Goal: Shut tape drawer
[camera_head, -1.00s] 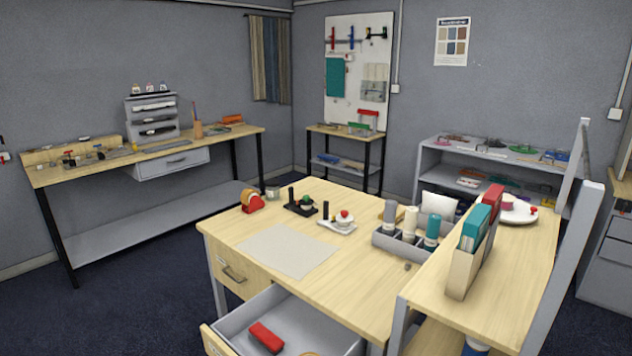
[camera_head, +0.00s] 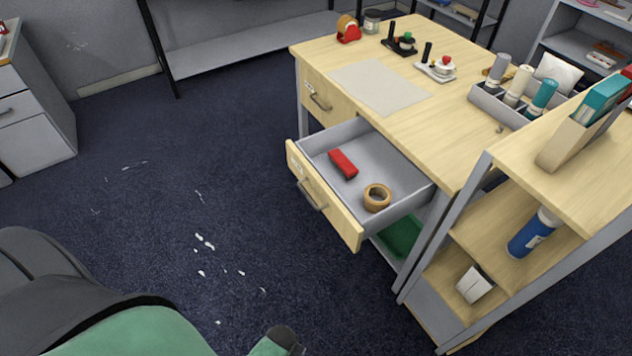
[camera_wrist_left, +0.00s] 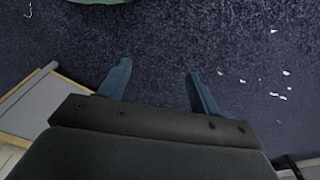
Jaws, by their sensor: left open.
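The tape drawer (camera_head: 322,201) is pulled out from the front of the wooden desk, with a pale wood front and grey inside walls. Its metal handle (camera_head: 313,196) is on the front. A red block (camera_head: 343,163) and a brown tape roll (camera_head: 377,198) lie inside. My left gripper (camera_wrist_left: 158,75) shows in the left wrist view, its two fingers apart and empty above the dark carpet. It is not touching the drawer. I cannot make out its fingers in the head view. My right gripper is not in view.
A second, closed drawer (camera_head: 326,101) is above the open one. A shelf unit (camera_head: 484,228) stands right of the drawer, holding a blue bottle (camera_head: 534,232). Carpet (camera_head: 190,180) left of the drawer is free except for white scraps. A grey cabinet (camera_head: 32,130) stands at far left.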

